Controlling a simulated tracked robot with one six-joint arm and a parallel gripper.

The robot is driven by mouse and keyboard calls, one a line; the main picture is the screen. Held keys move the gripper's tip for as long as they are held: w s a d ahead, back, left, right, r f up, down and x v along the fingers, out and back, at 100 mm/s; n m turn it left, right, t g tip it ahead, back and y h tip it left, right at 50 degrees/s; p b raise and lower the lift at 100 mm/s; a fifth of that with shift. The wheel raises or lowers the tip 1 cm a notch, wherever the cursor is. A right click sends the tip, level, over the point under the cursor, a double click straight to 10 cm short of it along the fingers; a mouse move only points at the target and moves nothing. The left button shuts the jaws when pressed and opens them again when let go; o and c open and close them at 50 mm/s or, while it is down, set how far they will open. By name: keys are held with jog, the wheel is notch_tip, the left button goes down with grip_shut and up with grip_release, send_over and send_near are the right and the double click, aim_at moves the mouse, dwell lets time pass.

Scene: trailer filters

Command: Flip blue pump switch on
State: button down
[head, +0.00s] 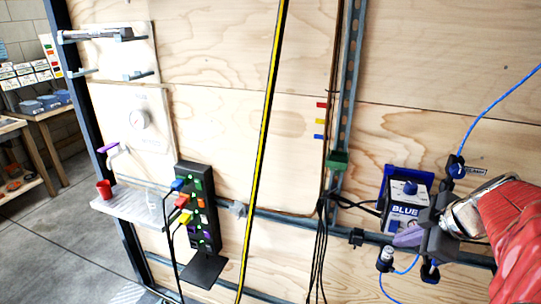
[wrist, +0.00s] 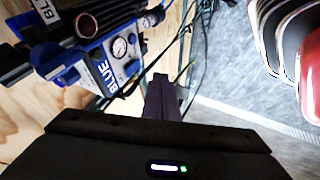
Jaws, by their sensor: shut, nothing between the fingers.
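The blue pump (head: 404,211), a white and blue box labelled BLUE, is mounted on the plywood wall at the right in the head view. It has a blue knob on top. In the wrist view the pump (wrist: 98,66) is at upper left, with a round gauge (wrist: 120,47). I cannot clearly make out its switch. My gripper (head: 400,238) has its purple fingers together, in front of the pump's lower edge in the head view. In the wrist view the fingers (wrist: 160,98) are shut and empty, right of the pump. I cannot tell whether they touch it.
A black power strip (head: 196,209) with colored plugs hangs left of center. A yellow-black strip (head: 264,130) and dark cables (head: 320,250) run down the wall. Blue fittings and hoses (head: 456,167) surround the pump. A shelf (head: 135,203) holds a red cup (head: 104,190).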

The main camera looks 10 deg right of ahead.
aim_at(389, 231)
jog(key=shift+w+d+f, duration=0.25)
jog(key=shift+w+d, duration=0.1)
jog(key=shift+w, duration=0.35)
jog(key=shift+w+d+f, duration=0.3)
jog(key=shift+w+d, duration=0.1)
jog(key=shift+w, duration=0.25)
jog(key=shift+w+d+f, duration=0.25)
jog(key=shift+w+d, duration=0.1)
jog(key=shift+w, duration=0.35)
jog(key=shift+w+d+f, duration=0.1)
jog(key=shift+w+f, duration=0.05)
jog(key=shift+f, duration=0.25)
jog(key=shift+r, duration=0.85)
